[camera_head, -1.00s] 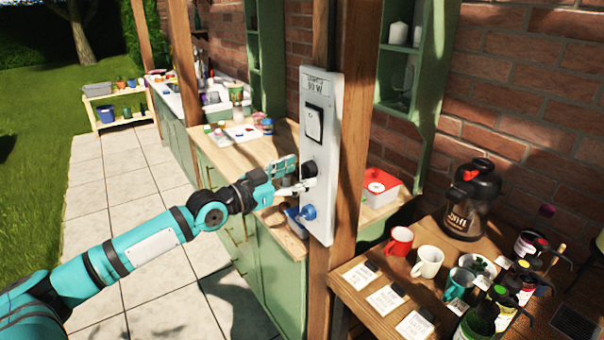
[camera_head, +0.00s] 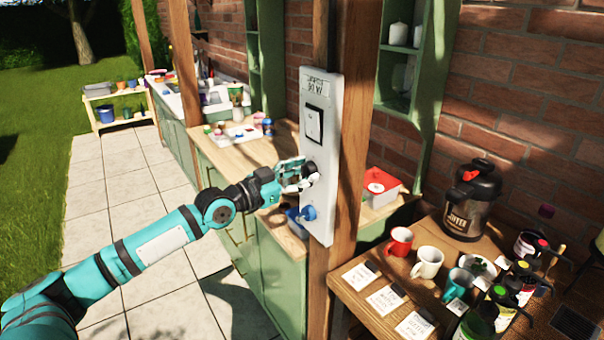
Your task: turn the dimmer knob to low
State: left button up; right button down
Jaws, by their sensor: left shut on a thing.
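A white control panel (camera_head: 320,215) is fixed upright on the wooden post. It carries a label at the top, a rocker switch (camera_head: 314,125) below it, a black dimmer knob (camera_head: 310,168) in the middle and a blue knob (camera_head: 308,212) near the bottom. My left gripper (camera_head: 303,178) reaches in from the left and is shut on the black dimmer knob, its fingers partly covering it. The knob's pointer and marks are too small to read. My right gripper is not in view.
The wooden post (camera_head: 352,130) stands right behind the panel. A table at the lower right holds a red mug (camera_head: 399,241), a white mug (camera_head: 427,262), a dark dispenser (camera_head: 471,200), bottles and cards. A green counter (camera_head: 282,275) stands behind my left arm.

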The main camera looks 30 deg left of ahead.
pick_arm(q)
jog(key=shift+n, duration=0.9)
jog(key=n, duration=0.2)
jog(key=shift+r+n+p, duration=0.1)
jog(key=shift+n+p, duration=0.2)
jog(key=shift+p, duration=0.1)
jog(key=n, duration=0.5)
jog(key=shift+g+p, duration=0.4)
jog(key=n+p, duration=0.1)
jog(key=n, duration=0.3)
jog(key=shift+r+h, duration=0.15)
jog(key=shift+h, duration=0.15)
jog(key=n+p, duration=0.2)
jog(key=n, duration=0.2)
jog(key=shift+a, duration=0.1)
jog(key=shift+n+g+h, duration=0.3)
jog(key=o, duration=1.2)
jog(key=shift+c, duration=0.2)
